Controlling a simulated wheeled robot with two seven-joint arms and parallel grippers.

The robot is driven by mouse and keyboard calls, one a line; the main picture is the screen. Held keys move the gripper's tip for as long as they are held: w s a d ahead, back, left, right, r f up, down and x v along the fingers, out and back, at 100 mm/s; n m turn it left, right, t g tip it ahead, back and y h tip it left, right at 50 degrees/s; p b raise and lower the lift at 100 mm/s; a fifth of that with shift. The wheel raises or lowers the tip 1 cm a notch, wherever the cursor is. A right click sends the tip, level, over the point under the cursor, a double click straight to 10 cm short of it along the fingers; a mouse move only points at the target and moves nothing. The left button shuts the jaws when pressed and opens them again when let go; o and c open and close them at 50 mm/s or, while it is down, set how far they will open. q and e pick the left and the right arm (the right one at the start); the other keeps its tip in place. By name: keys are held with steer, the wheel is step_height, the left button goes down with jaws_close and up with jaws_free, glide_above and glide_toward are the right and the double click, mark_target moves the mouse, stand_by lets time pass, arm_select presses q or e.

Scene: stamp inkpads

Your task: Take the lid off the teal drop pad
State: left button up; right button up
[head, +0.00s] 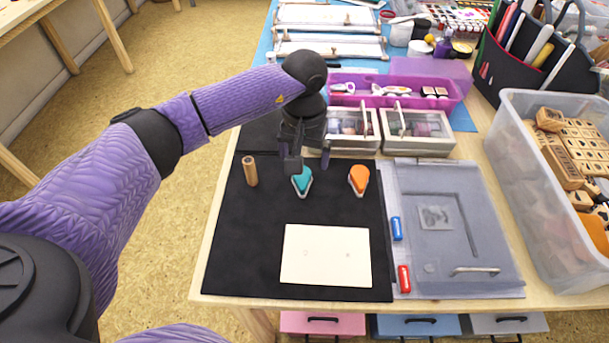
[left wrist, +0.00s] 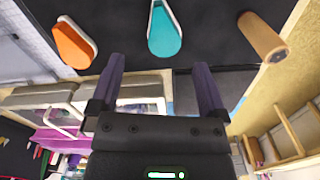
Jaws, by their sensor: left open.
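The teal drop pad (head: 302,181) lies on the black mat (head: 237,236) with its lid on, as far as I can see. It also shows at the top middle of the left wrist view (left wrist: 165,28), ahead of the fingertips. My left gripper (head: 306,166) is open and empty, just behind and above the teal pad; its two fingers also show in the left wrist view (left wrist: 160,70). No contact with the pad is visible. My right gripper is in neither view.
An orange drop pad (head: 359,179) lies right of the teal one and a wooden cylinder (head: 250,171) stands left. A cream card (head: 326,256) lies in front. Lidded grey boxes (head: 418,131) stand behind. A grey board (head: 452,227) and clear bin (head: 545,190) are at right.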

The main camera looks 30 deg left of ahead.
mark_target(302, 179)
arm_select(q)
steer(key=f, duration=0.1)
steer(key=f+b, duration=0.1)
steer(key=f, duration=0.3)
steer(key=shift+w+a+b, duration=0.1)
steer(key=shift+a+b, duration=0.2)
steer(key=shift+b, duration=0.1)
steer(key=shift+r, duration=0.2)
steer(key=shift+c, duration=1)
steer(key=c, duration=1)
jaws_close()
